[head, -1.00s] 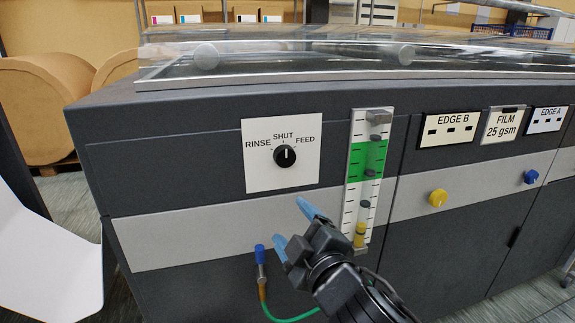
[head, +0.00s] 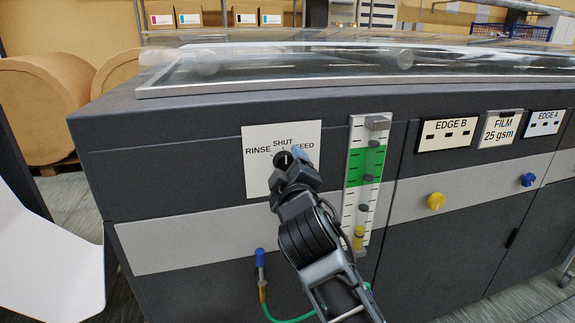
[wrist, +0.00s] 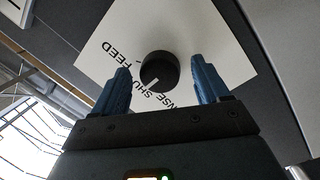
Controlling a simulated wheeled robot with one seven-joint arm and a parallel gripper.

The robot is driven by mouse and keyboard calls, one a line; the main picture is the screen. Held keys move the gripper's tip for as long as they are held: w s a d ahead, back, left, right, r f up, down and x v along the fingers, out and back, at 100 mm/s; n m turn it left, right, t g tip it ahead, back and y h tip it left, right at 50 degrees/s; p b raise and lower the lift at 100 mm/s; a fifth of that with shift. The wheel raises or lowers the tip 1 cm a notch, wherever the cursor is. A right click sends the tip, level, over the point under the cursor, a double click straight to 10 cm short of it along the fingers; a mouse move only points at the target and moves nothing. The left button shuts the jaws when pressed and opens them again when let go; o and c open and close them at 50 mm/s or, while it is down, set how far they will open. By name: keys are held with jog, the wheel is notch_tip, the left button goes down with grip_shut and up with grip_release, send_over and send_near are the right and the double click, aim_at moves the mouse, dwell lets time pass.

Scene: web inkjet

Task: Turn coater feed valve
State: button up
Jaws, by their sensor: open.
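The black round knob of the feed valve (wrist: 159,72) sits on a white label plate (head: 256,178) marked RINSE, SHUT and FEED. In the wrist view its white pointer mark faces the word SHUT. My gripper (head: 291,158) is in front of the plate and hides most of the knob in the head view. In the wrist view, my gripper's two blue fingers (wrist: 163,84) stand open on either side of the knob, with a gap showing on each side. How deep the fingertips reach along the knob is hard to tell.
A gauge (head: 364,185) with a green band stands just right of my gripper. A hose with a blue fitting (head: 260,257) is below. Yellow (head: 436,201) and blue (head: 528,180) knobs are farther right. A clear cover (head: 340,62) lies on top of the machine.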

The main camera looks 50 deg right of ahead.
jog(key=shift+w+d, duration=0.15)
jog(key=shift+w, duration=0.05)
jog(key=c, duration=1)
